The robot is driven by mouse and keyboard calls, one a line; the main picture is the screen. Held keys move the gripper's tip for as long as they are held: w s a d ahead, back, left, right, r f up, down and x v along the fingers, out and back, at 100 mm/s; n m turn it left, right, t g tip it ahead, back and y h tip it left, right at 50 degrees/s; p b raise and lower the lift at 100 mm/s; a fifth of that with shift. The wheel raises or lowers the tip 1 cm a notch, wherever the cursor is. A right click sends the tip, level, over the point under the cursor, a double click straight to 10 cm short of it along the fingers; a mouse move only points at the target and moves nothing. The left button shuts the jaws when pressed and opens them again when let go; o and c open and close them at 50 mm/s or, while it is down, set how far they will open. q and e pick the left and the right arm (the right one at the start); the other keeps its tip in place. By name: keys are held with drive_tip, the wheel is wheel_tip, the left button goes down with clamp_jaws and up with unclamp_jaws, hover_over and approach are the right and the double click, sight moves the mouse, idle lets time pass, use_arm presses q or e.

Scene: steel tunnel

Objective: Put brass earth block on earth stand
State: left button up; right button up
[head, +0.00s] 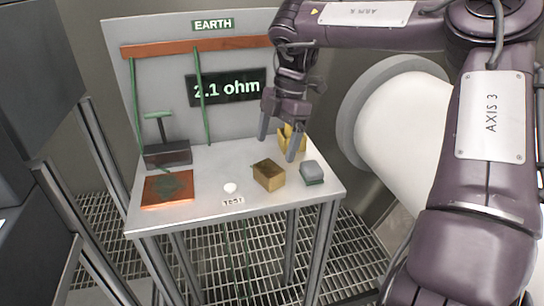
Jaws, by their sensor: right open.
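A brass-coloured block (268,174) sits on the grey table top, right of the middle. My right gripper (277,147) hangs above and behind it with its fingers pointing down, spread apart, with nothing seen between them. A yellow piece (298,139) stands on the table behind the right finger, partly hidden by it. The table under the EARTH sign (213,25) has a copper-coloured plate (155,190) at its left with a dark green, tangled thing on it. I cannot tell which piece is named the earth stand. My left gripper is out of view.
A grey block with a green base (312,173) stands right of the brass block. A white button (230,188) lies left of it, near a TEST label. A dark box with a green T-handle (167,153) stands at the back left. The table's middle is clear.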

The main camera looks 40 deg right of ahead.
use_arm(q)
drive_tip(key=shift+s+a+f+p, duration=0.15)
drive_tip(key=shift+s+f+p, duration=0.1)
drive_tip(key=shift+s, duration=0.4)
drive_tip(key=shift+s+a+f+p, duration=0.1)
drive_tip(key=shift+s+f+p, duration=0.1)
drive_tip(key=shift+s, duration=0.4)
use_arm(e)
drive_tip(key=v, duration=0.5)
drive_tip(key=shift+r, duration=0.25)
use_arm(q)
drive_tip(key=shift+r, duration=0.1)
